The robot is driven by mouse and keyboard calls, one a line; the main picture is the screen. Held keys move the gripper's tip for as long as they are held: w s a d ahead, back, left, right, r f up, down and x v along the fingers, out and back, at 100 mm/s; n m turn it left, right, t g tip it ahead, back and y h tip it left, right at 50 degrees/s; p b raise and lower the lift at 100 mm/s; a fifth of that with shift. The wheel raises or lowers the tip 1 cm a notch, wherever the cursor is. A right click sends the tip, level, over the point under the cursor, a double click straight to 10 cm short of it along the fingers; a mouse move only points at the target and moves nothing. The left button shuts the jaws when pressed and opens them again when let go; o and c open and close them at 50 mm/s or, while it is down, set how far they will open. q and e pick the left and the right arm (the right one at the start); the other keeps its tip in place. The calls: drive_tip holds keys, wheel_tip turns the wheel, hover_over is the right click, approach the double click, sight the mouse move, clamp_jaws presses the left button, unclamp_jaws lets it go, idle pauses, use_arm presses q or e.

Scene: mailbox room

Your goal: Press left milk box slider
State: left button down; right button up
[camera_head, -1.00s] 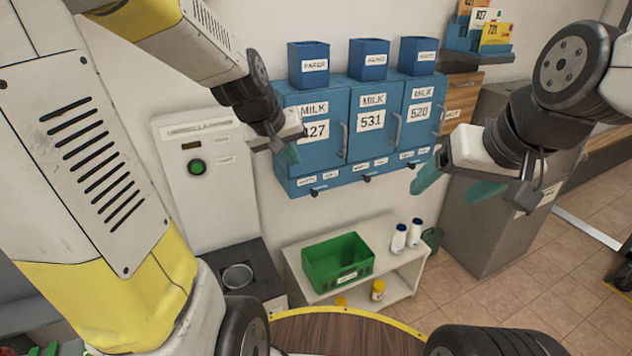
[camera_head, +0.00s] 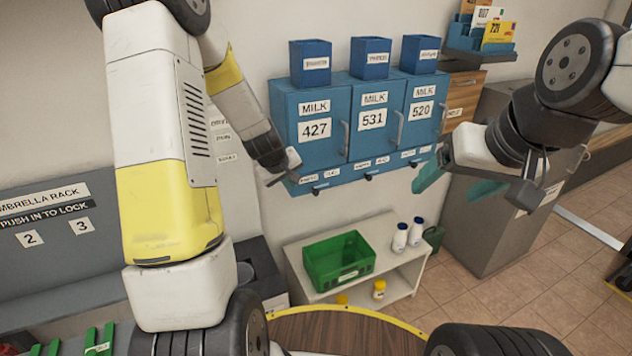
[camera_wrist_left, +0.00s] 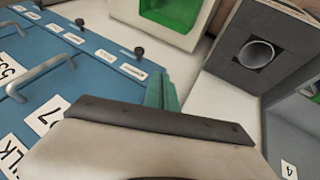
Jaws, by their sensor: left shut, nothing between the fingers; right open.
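Three blue milk boxes hang on the wall in the head view: the left one (camera_head: 321,147) marked 427, the middle one (camera_head: 375,138) marked 531, the right one (camera_head: 420,113) marked 520. Small black slider knobs sit under them; the left slider (camera_head: 318,190) is under box 427 and a knob also shows in the left wrist view (camera_wrist_left: 139,51). My left gripper (camera_head: 277,180) is shut and empty at the lower left corner of box 427, left of the left slider; its green fingers (camera_wrist_left: 161,92) show in the left wrist view. My right gripper (camera_head: 452,185) is open and empty, right of the boxes.
A white shelf (camera_head: 397,278) with a green crate (camera_head: 340,262) and white bottles (camera_head: 407,235) stands below the boxes. Blue bins (camera_head: 370,58) sit on top. A grey cabinet (camera_head: 485,231) is at the right. An umbrella rack (camera_head: 50,215) is at the left.

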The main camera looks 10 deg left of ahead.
sight(315, 191)
use_arm(q)
drive_tip(key=shift+w+d+f, duration=0.65)
drive_tip(key=shift+w+f, duration=0.7)
drive_tip(key=shift+f, duration=0.15)
drive_tip(key=shift+w+d+f, duration=0.7)
drive_tip(key=shift+w+f, duration=0.7)
drive_tip(key=shift+f, duration=0.05)
drive_tip(key=shift+w+d+f, duration=0.65)
drive_tip(key=shift+w+f, duration=0.7)
drive_tip(key=shift+f, duration=0.15)
